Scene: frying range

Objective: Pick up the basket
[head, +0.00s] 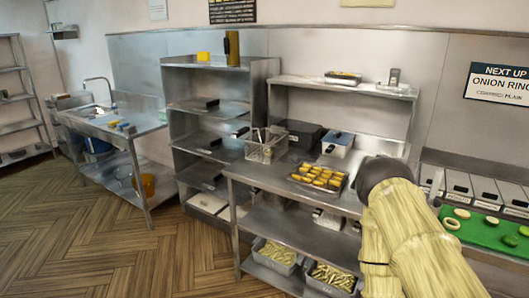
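A wire basket (266,149) stands upright on the steel counter (245,172), near its left end, in the head view. Thin handles or utensils seem to stick up from it; they are too small to tell apart. My arm, in a pale yellow ribbed cover, comes in from the lower right and ends in a dark round joint over the counter's right part. My gripper itself does not show, so its fingers and anything in them cannot be seen. The arm is well to the right of the basket and apart from it.
A tray of golden pieces (319,178) lies right of the basket. A dark box (301,134) and a blue-white container (338,144) stand behind. Bins of fries (333,278) sit below. A green board (484,231) is at right. The floor (130,255) at left is clear.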

